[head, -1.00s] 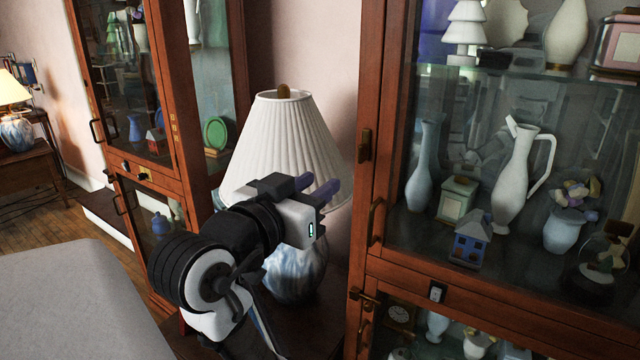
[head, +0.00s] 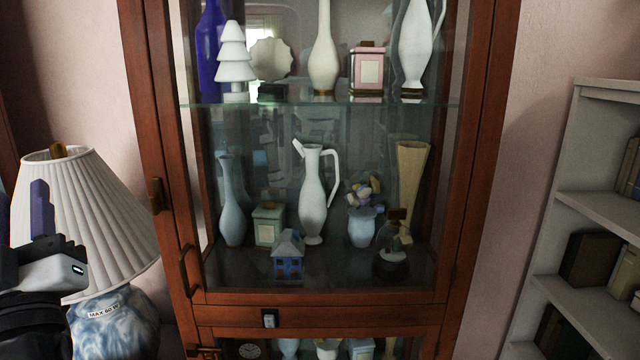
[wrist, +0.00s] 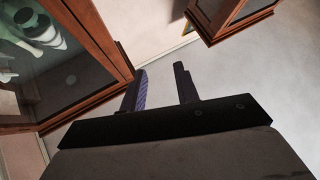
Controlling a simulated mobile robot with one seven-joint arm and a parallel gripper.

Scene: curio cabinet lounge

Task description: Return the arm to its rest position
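My gripper (wrist: 160,90) shows in the wrist view with its two dark fingers apart and nothing between them. In the head view my gripper (head: 42,215) is at the far left edge, in front of the pleated white lamp shade (head: 85,215). Part of it and most of my arm are cut off by the frame edge. From the head view I cannot tell whether it touches the lamp.
A tall wooden cabinet (head: 165,170) with glass doors holds vases, a white pitcher (head: 313,195) and a small blue house (head: 289,258). The lamp's blue-white base (head: 115,325) stands left of it. A pale bookshelf (head: 590,210) is at the right.

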